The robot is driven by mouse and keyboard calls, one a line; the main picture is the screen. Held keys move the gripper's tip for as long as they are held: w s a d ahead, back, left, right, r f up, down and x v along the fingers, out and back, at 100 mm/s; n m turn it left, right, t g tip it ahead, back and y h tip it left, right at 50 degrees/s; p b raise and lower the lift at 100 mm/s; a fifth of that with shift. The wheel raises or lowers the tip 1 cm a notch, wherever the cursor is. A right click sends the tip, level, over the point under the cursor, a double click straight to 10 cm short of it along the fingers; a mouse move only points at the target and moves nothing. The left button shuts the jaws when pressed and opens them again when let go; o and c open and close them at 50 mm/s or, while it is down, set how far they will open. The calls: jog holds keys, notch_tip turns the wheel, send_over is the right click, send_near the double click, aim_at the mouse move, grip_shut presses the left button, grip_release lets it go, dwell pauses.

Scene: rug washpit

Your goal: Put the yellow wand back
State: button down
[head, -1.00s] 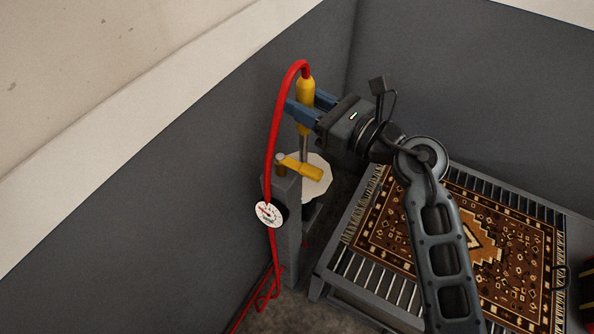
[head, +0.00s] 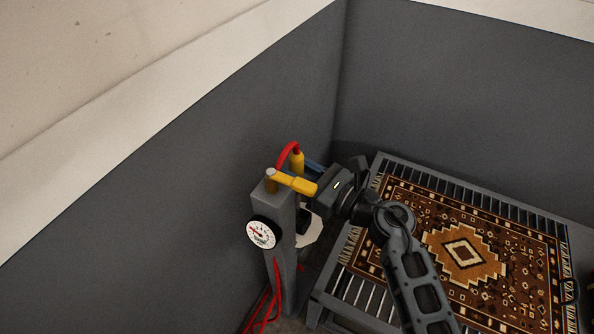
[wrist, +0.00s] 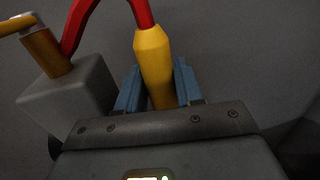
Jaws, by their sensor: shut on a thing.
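The yellow wand (head: 296,162) has a red hose curving out of its top. My gripper (head: 308,166) is shut on it, behind the yellow lever of the grey post. In the wrist view the wand (wrist: 153,62) stands between the blue fingers of my gripper (wrist: 157,88), close beside the post (wrist: 70,105). In the head view the grey post (head: 285,235) carries a round dial gauge (head: 262,234) and the yellow lever (head: 293,181) on top. The wand's lower end is hidden in both views, so I cannot tell whether it sits in a holder.
A slatted grey table (head: 345,282) with a patterned rug (head: 440,215) stands at the right. Grey walls (head: 440,90) meet in the corner behind the post. The red hose (head: 277,280) hangs down the post to the floor. A pale plate (head: 312,232) shows partly behind the post.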

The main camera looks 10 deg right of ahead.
jog(key=shift+f, duration=0.1)
jog(key=c, duration=0.7)
grip_release()
jog(key=shift+c, duration=0.2)
jog(key=shift+r, duration=0.3)
jog(key=v, duration=1.2)
jog(key=shift+f, duration=0.15)
